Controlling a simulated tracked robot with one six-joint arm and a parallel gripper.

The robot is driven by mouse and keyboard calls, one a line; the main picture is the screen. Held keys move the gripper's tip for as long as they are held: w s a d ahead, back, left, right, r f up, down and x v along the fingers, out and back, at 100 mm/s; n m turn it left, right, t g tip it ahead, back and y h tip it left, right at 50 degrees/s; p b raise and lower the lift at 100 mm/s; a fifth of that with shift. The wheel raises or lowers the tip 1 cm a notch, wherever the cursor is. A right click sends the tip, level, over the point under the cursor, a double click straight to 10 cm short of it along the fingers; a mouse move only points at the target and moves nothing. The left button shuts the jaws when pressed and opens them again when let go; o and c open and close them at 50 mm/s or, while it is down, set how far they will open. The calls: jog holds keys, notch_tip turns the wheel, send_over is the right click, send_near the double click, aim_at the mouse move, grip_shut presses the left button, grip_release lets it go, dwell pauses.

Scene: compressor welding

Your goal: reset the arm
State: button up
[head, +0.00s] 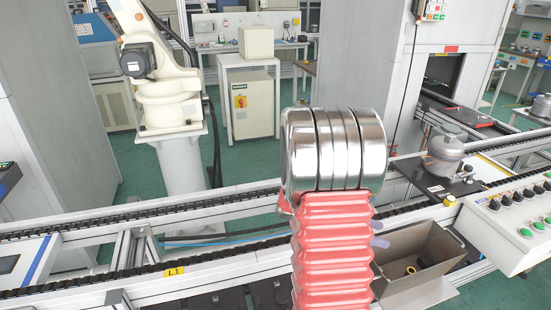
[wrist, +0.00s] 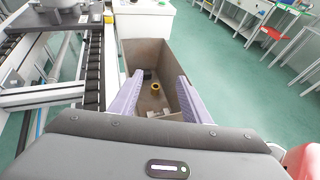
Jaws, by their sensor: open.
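My gripper (wrist: 161,76) shows in the wrist view with its two purple fingers spread apart and nothing between them. Only bits of purple finger show at the arm's right side, near the bin (head: 440,243).
A grey compressor (head: 447,155) sits on a dark plate on the conveyor (head: 230,195) behind the bin. A control panel (head: 510,220) with several knobs and buttons stands at the right. A white robot arm (head: 165,80) stands beyond the conveyor. Green floor (wrist: 245,75) is open beside the bin.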

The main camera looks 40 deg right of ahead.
jog(key=w+a+r+m+t+y, duration=0.2)
jog(key=a+t, duration=0.3)
jog(key=a, duration=0.9)
jog(key=w+a+r+m+t+y, duration=0.2)
jog(key=a+r+m+t+y, duration=0.2)
jog(key=a, duration=1.1)
jog(key=w+a+r+m+t+y, duration=0.3)
jog(key=a+r+t, duration=0.2)
jog(key=a, duration=0.9)
jog(key=shift+a+r+t+y, duration=0.15)
jog(key=shift+a+t+y, duration=0.25)
jog(key=shift+w, duration=0.1)
jog(key=shift+c, duration=1.4)
jog(key=shift+d, duration=0.1)
